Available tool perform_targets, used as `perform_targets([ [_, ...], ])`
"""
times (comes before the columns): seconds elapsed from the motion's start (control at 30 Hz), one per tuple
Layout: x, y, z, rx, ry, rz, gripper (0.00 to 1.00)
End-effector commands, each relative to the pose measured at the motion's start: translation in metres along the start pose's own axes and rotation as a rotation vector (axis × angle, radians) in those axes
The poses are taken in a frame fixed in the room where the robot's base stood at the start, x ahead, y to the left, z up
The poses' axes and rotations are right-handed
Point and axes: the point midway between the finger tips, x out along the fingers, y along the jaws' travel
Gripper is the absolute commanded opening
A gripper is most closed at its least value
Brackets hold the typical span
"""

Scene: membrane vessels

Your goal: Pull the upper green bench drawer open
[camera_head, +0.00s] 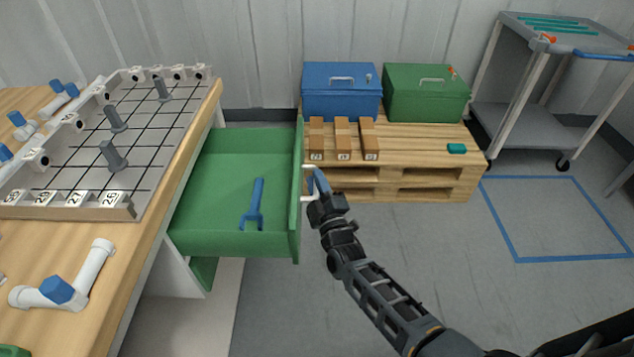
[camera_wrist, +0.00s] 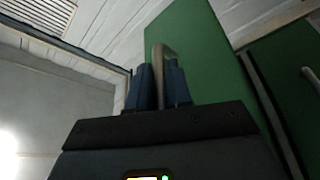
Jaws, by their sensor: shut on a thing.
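The upper green bench drawer (camera_head: 235,160) stands pulled out from the wooden bench, with its inside in full view. A blue fork-ended tool (camera_head: 254,205) lies on its floor. The drawer's pale bar handle (camera_head: 307,183) is on its front panel, to the right. My gripper (camera_head: 319,182) is shut on this handle, and my arm reaches in from the lower right. In the wrist view, the blue fingers (camera_wrist: 165,86) close around the handle (camera_wrist: 158,60) in front of the green drawer front (camera_wrist: 200,60).
A pallet (camera_head: 430,180) behind holds a blue box (camera_head: 341,92), a green box (camera_head: 425,92) and brown blocks. A grey cart (camera_head: 520,115) stands at the right.

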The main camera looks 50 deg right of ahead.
Motion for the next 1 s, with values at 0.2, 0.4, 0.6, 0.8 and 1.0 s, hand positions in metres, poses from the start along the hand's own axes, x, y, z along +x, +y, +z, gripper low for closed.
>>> perform_targets([
  [0.2, -0.001, -0.001, 0.0, -0.001, 0.001, -0.003, 0.22],
  [0.4, -0.001, -0.001, 0.0, -0.001, 0.001, -0.002, 0.25],
  [0.6, -0.01, -0.001, 0.0, -0.001, 0.0, -0.004, 0.25],
  [0.8, -0.043, -0.002, 0.0, -0.001, 0.001, -0.005, 0.25],
  [1.0, -0.07, -0.001, 0.001, -0.001, 0.0, -0.003, 0.25],
])
